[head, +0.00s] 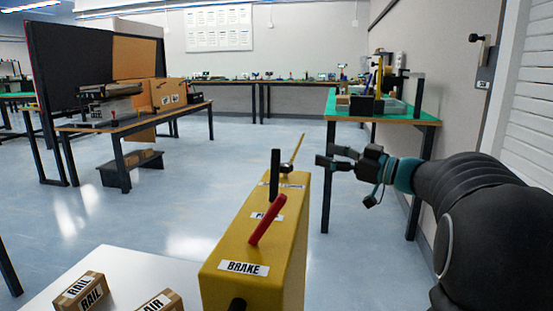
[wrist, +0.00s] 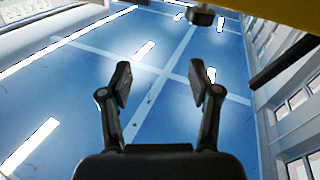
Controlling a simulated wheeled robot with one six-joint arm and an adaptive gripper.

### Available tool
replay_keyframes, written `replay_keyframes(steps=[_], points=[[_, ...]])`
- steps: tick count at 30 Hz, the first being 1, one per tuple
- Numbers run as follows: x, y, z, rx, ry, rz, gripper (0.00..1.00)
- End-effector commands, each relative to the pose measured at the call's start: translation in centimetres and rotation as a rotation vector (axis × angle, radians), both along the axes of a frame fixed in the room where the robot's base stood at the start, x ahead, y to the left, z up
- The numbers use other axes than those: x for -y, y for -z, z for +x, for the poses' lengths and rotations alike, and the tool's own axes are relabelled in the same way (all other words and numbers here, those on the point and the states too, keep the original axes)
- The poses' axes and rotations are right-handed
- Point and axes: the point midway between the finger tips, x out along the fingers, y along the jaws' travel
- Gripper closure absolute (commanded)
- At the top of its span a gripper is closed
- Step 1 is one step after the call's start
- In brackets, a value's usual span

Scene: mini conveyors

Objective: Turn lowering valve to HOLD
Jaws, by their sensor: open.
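A yellow control box (head: 285,235) stands in the middle foreground of the head view. A red lever (head: 267,220) leans over its top, behind a BRAKE label (head: 243,268). A black upright lever (head: 275,175) stands farther back, near labels partly covered by the levers. A thin yellow rod (head: 297,148) rises at the far end from a small dark fitting. I cannot read which control is the lowering valve. My gripper (head: 325,155) is open and empty, right of the box's far end and apart from it. In the wrist view its spread fingers (wrist: 158,78) have only floor between them.
A yellow edge (wrist: 285,10) and a dark knob (wrist: 201,16) show at the top of the wrist view. Cartons marked RAIL (head: 80,292) and AIR (head: 160,302) sit on a white surface at lower left. A green-topped bench (head: 425,117) stands behind my arm. Open floor lies left.

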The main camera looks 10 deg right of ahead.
Motion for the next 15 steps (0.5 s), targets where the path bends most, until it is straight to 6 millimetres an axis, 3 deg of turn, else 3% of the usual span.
replay_keyframes(steps=[7, 11, 15], points=[[1.7, 2.3, -2.8, -0.135, -0.239, 0.025, 0.38], [1.6, 2.8, -3.2, -0.158, -0.275, 0.03, 0.38], [0.2, 2.8, -2.6, -0.158, -0.28, 0.03, 0.38]])
